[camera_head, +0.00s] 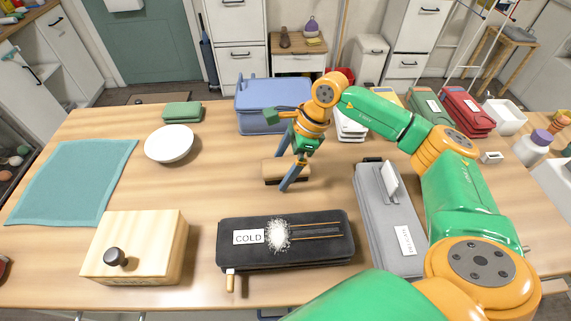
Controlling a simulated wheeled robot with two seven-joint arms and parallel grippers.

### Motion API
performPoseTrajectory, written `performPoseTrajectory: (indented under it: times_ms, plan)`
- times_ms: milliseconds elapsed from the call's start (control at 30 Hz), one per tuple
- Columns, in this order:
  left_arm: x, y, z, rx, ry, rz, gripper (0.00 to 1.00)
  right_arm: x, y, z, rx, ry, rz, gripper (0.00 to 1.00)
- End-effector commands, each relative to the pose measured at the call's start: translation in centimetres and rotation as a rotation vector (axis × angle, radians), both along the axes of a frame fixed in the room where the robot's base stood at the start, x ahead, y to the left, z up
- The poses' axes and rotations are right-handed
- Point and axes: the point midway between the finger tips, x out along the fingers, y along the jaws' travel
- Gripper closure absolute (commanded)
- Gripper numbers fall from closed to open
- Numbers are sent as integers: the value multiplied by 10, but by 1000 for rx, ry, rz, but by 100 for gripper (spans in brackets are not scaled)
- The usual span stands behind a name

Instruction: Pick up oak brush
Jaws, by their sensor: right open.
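The oak brush (271,169), a light wooden block with a darker underside, lies on the table near the middle. My right gripper (281,171) reaches in from the right and points down over the brush. Its two blue-grey fingers are apart, one on the far side of the brush and one on the near side. The near finger covers part of the brush. I cannot tell whether the fingers touch it. My left gripper is not in view.
A black case marked COLD (330,240) lies in front of the brush. A wooden box with a dark knob (150,230) stands front left, a grey case (372,215) right, and a blue container (255,120) behind. A white bowl (169,143) sits left; table between is clear.

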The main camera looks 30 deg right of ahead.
Motion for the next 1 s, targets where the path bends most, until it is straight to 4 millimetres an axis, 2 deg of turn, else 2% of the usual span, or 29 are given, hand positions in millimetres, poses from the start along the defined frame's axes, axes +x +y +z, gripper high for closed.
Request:
performPoseTrajectory:
  times_ms: [900, 967, 1000]
  plan:
    - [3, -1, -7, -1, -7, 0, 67, 0, 0, -5, 0, -1, -1, 0]
    - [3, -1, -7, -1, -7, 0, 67, 0, 0, -5, 0, 0, -1, 14]
    - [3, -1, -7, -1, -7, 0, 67, 0, 0, -5, 0, 0, -1, 24]
